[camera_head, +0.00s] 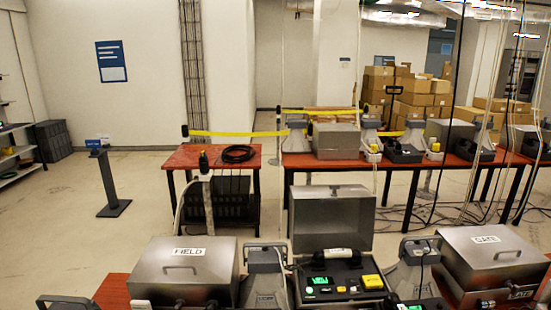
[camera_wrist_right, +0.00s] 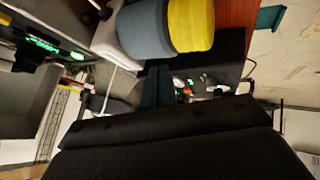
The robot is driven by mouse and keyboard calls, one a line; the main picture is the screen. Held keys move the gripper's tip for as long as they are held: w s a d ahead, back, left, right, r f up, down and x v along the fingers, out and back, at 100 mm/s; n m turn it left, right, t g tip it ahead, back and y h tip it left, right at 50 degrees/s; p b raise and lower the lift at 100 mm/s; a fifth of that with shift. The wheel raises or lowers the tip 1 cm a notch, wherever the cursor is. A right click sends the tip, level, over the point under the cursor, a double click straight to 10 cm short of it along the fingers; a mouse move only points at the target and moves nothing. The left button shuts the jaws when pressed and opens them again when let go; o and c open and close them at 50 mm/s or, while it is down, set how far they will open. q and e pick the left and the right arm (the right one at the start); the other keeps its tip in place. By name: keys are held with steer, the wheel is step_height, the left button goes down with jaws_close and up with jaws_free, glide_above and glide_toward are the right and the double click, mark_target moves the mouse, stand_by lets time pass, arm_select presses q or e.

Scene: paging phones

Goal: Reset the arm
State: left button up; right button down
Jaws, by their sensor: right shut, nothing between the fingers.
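My right gripper (camera_wrist_right: 158,86) shows in the right wrist view as two dark fingers close together, shut with nothing between them. The dark body of my wrist fills the lower part of that view. Neither gripper shows in the head view. On the front red table in the head view, an open grey case (camera_head: 333,218) has a black panel (camera_head: 338,280) with green displays, a handset (camera_head: 334,255) and a yellow part (camera_head: 373,282). A closed case labelled FIELD (camera_head: 184,268) is to its left, and a closed case labelled GATE (camera_head: 492,256) to its right.
Grey horn-shaped units (camera_head: 265,274) stand between the cases. A red table behind (camera_head: 300,161) holds more devices and a grey case. A dark post (camera_head: 110,185) stands on open floor at left. A blue-and-yellow object (camera_wrist_right: 165,27) is close in the wrist view.

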steer(key=s+a+f+m+h, duration=0.1)
steer(key=s+m, duration=0.2)
steer(key=s, duration=0.5)
steer(key=s+a+m+h, duration=0.1)
steer(key=s+a+m, duration=0.1)
steer(key=s, duration=0.6)
steer(key=s+d+r+m+g+h, duration=0.1)
steer(key=s+d+m+h, duration=0.1)
steer(key=s+d+m, duration=0.5)
steer(key=s+d+r+m+g+h, duration=0.15)
steer(key=s+d, duration=0.25)
steer(key=s, duration=0.8)
steer(key=s+f+b+x, duration=0.1)
steer(key=s+x, duration=0.2)
steer(key=x, duration=1.1)
steer(key=s+b+x, duration=0.1)
steer(key=s+x, duration=0.1)
steer(key=x, duration=1.3)
steer(key=s+f+b, duration=0.1)
steer(key=s+f, duration=0.3)
steer(key=f, duration=0.8)
steer(key=s+f+g, duration=0.1)
steer(key=s+f, duration=0.3)
steer(key=f, duration=0.8)
steer(key=shift+s+b, duration=0.2)
steer(key=shift+b, duration=0.15)
